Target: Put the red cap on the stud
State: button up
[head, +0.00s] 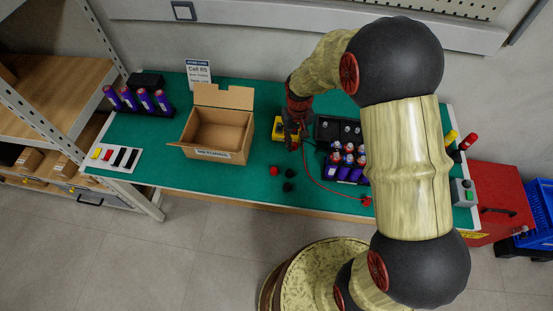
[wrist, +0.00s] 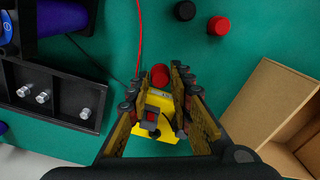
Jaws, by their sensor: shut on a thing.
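My gripper (wrist: 160,78) is shut on a red cap (wrist: 160,73), which shows between its fingertips in the wrist view. In the head view my gripper (head: 293,140) is beside a yellow device (head: 279,128) on the green bench. A black tray (wrist: 66,78) with silver studs (wrist: 87,113) lies to the left in the wrist view. It also shows to the right of my gripper in the head view. Another red cap (wrist: 218,25) lies on the mat, and it shows in the head view (head: 274,171). My arm and fingers partly hide the yellow device.
Black caps (head: 290,173) lie near the loose red cap. An open cardboard box (head: 212,155) stands to the left. Purple cells (head: 345,172) stand to the right, partly behind my arm. A red wire (head: 322,186) crosses the mat. The front middle of the mat is mostly clear.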

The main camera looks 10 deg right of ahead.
jog(key=s+d+r+m+p, duration=0.1)
jog(key=s+d+r+p, duration=0.3)
jog(key=d, duration=0.4)
jog(key=s+d+r+m+p, duration=0.2)
jog(key=s+d+r+p, duration=0.2)
jog(key=d+r, duration=0.3)
jog(key=s+d+r+m+p, duration=0.2)
jog(key=s+d+r+p, duration=0.1)
jog(key=d+r+p, duration=0.3)
jog(key=shift+s+d, duration=0.2)
jog(key=shift+d, duration=0.5)
jog(key=shift+s+d, duration=0.2)
jog(key=shift+d, duration=0.45)
jog(key=shift+s+f, duration=0.15)
jog(key=shift+f, duration=0.1)
jog(key=shift+f+b, duration=1.45)
jog(key=shift+f, duration=0.3)
jog(key=shift+f, duration=0.1)
jog(key=shift+f+b, duration=0.8)
jog(key=shift+f, duration=0.65)
jog(key=shift+f, duration=0.35)
